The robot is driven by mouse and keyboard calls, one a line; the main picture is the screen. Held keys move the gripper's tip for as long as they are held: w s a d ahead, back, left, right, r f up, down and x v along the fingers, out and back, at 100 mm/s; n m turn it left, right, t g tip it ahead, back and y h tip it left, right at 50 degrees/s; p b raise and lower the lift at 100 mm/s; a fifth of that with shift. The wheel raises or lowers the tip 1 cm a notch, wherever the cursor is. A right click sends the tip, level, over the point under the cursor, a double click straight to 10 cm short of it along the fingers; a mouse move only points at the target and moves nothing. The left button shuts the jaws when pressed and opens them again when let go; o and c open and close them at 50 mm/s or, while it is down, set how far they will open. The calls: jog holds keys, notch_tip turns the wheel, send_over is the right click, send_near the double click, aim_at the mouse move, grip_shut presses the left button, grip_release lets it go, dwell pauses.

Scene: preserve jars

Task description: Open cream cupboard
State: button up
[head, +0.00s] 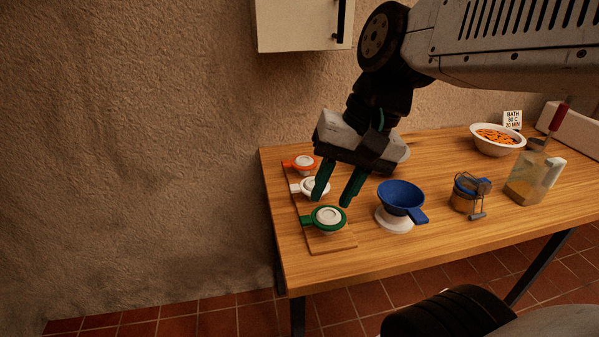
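The cream cupboard (292,25) hangs on the wall at the top of the head view. Only its lower part shows; the rest is cut off by the frame's top edge. Its front looks closed as far as it shows. A dark vertical handle (341,20) is at its right side. My gripper (333,198) hangs below the cupboard, over the left part of the table, pointing down. Its two green fingers are apart with nothing between them. It is well away from the handle.
The wooden table (440,247) carries a board (335,243) with orange, white and green lids, a blue funnel (401,196), a clamp jar (466,194), a jug (528,183), a bowl of orange pieces (497,139) and a sign (512,120). Bare wall and floor lie left.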

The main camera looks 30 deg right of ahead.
jog(key=shift+s+d+f+n, duration=0.15)
jog(key=shift+s+f+n, duration=0.1)
jog(key=shift+s+n, duration=0.15)
